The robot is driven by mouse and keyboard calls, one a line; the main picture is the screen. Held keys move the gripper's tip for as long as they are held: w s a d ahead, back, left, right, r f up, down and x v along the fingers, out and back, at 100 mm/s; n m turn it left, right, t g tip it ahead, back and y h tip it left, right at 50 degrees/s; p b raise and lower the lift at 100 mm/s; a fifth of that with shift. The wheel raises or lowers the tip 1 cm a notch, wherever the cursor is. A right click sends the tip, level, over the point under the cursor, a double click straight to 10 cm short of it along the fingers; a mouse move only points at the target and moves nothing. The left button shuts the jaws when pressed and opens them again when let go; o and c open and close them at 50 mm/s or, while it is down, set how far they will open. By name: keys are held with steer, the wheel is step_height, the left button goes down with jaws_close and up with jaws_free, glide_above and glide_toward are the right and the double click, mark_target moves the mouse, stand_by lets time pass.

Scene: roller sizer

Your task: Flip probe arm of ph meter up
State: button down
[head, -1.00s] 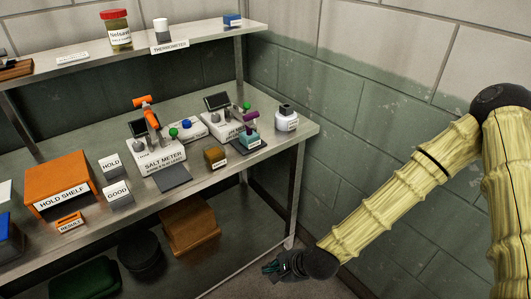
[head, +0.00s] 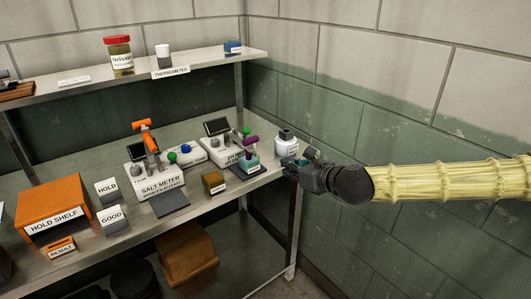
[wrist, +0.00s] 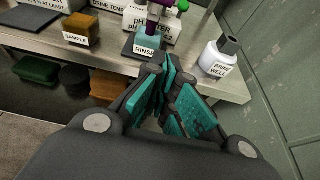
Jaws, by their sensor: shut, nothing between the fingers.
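The pH meter (head: 226,153) is a white box with a dark screen at the right end of the bench. Its purple probe arm (head: 250,141) is lowered over the teal rinse cup (head: 249,163); where the tip ends is hard to tell. In the wrist view the purple arm (wrist: 153,12) shows at the top edge, above the rinse cup (wrist: 147,46) and in front of the pH meter (wrist: 134,20). My gripper (head: 288,165) is shut and empty near the bench's right end, to the right of the rinse cup and apart from the probe arm.
A white brine well bottle (head: 286,141) stands just behind my gripper. A salt meter (head: 155,183) with an orange arm stands to the left, with a brown sample block (head: 213,182) between. A shelf (head: 200,68) runs above the bench. The wall (head: 420,240) is close on the right.

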steer(key=p+x, duration=0.1)
steer(key=x, duration=0.9)
steer(key=shift+a, duration=0.1)
steer(key=w+r+p, duration=0.1)
steer(key=w+a+r, duration=0.1)
steer(key=r, duration=0.1)
steer(key=shift+a+p, duration=0.15)
steer(key=shift+p, duration=0.25)
steer(key=shift+s+r, duration=0.1)
